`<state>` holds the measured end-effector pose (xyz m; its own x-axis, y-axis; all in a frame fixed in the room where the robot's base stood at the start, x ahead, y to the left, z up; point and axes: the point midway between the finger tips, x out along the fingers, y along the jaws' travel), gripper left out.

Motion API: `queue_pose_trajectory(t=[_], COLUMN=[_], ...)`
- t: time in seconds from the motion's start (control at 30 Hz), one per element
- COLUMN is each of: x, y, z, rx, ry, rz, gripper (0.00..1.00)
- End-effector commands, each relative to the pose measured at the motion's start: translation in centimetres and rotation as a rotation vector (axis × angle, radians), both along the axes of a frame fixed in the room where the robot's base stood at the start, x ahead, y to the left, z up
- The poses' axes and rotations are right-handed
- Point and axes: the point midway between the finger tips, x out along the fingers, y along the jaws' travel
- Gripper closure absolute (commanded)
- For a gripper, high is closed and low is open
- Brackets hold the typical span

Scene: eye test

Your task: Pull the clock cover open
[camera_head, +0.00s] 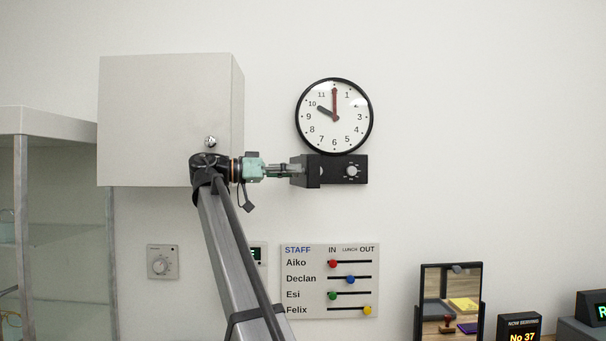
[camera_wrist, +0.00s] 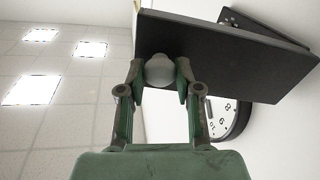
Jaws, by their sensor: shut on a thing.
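The round clock (camera_head: 334,116) with a white face and black rim hangs on the wall. A black box (camera_head: 360,163) with a silver dial (camera_head: 352,171) sits directly below it. At the box's left end, a black panel (camera_head: 313,173), which looks like the cover, appears to stand out from the wall, with the dial exposed beside it. My gripper (camera_head: 291,170) reaches it from the left. In the wrist view, my gripper (camera_wrist: 160,78) is shut on a pale round knob (camera_wrist: 159,70) on the black panel (camera_wrist: 220,42). Part of the clock (camera_wrist: 222,115) shows behind the right finger.
A white wall cabinet (camera_head: 160,120) with a round lock is at left, behind my arm. A staff board (camera_head: 350,287) with coloured sliders is below the box. A wall dial (camera_head: 162,262) and a mirror (camera_head: 450,300) are lower down. The wall right of the clock is bare.

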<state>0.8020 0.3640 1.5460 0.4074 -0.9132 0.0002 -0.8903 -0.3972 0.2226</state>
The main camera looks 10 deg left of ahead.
Motion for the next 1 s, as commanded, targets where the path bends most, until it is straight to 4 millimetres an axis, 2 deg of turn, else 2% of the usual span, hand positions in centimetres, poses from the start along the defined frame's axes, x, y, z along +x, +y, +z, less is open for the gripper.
queue_pose_trajectory(t=[0.47,0.5,0.57,1.0], x=[-0.17,-0.16,-0.16,-0.19], y=[0.49,0.49,0.48,0.4], z=[0.16,0.16,0.15,0.04], rx=[-0.002,-0.002,-0.002,-0.001], ry=[-0.001,-0.001,-0.002,0.0], rz=[0.003,0.003,0.003,0.001], gripper=[1.0,0.63,0.42,0.4])
